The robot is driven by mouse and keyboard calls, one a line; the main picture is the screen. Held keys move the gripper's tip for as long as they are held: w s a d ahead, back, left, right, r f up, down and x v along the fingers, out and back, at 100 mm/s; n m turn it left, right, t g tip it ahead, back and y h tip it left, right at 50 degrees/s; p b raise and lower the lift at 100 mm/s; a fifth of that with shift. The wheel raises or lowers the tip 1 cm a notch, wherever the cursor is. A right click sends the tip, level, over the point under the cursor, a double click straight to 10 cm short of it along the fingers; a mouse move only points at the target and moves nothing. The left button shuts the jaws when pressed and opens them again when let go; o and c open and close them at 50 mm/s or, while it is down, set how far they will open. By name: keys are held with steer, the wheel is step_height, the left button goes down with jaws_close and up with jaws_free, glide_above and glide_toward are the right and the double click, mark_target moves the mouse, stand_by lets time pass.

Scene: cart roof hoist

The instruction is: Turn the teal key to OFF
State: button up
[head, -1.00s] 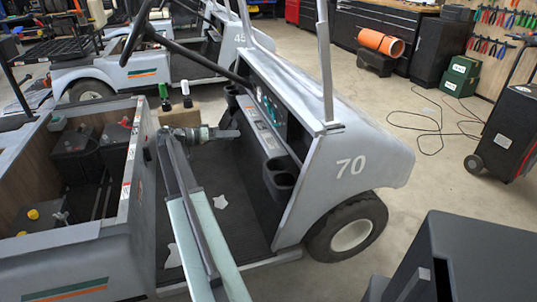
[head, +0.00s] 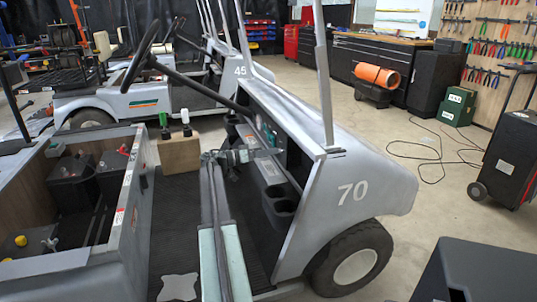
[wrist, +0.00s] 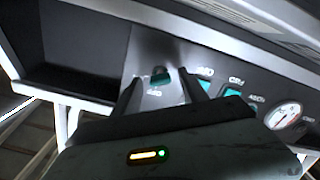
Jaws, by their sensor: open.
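In the wrist view the teal key (wrist: 160,76) sits on the dark dash panel (wrist: 178,62), with small pale lettering to its left and below it. The lettering is too blurred to read surely, and I cannot tell which mark the key points to. My gripper (wrist: 160,92) is open, its two dark fingers apart on either side of the key in the picture. I see no clear contact.
Teal switches (wrist: 204,88) and a round white gauge (wrist: 286,116) lie right of the key in the wrist view. A dark open recess (wrist: 85,45) is at the left. In the head view, cup holders (head: 279,207) and a steering wheel (head: 141,53) flank my arm.

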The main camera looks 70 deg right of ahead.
jaws_close()
steer(key=shift+n, duration=0.3)
steer(key=n, duration=1.1)
steer(key=shift+d, duration=0.1)
steer(key=shift+n, duration=0.3)
stand_by(0.5)
